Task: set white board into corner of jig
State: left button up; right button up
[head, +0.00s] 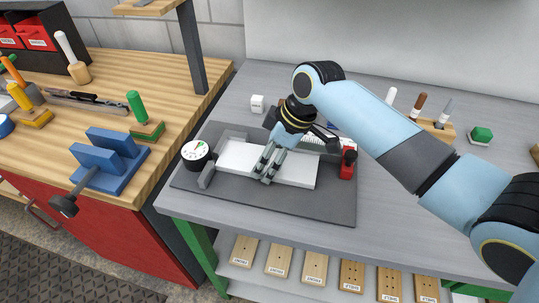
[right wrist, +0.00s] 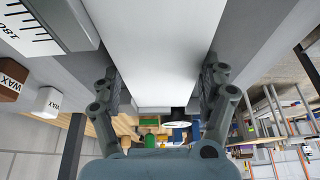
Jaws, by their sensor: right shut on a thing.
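The white board (head: 298,171) is a flat rectangle over the dark grey jig base (head: 335,207), long side roughly along the jig. My right gripper (head: 268,168) is shut across the board near its middle. In the right wrist view the board (right wrist: 160,40) runs between the two fingers (right wrist: 160,78). The board's left end is close to a short grey stop (head: 207,174) of the jig; I cannot tell whether they touch. The gripper hides part of the board and its back edge. I cannot tell whether the board rests on the base. My left gripper is out of view.
A round dial gauge (head: 195,153) stands at the jig's left, and a red clamp (head: 348,163) at its right. A white block (head: 257,103) sits behind the jig. The grey table is clear in front of the jig.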

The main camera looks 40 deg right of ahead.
jog(key=shift+w+a+r+p, duration=0.1)
jog(key=shift+w+r+p, duration=0.1)
jog(key=shift+w+p, duration=0.15)
dwell(0.5)
dwell(0.3)
jog(key=o, duration=1)
jog(key=shift+w, duration=0.1)
jog(key=shift+o, duration=1.4)
jog(key=shift+w+f, duration=0.15)
jog(key=shift+f, duration=0.1)
jog(key=shift+s, duration=0.2)
jog(key=shift+s+r, duration=0.1)
jog(key=v, duration=1.1)
jog(key=shift+r, duration=0.4)
jog(key=shift+s+f, duration=0.1)
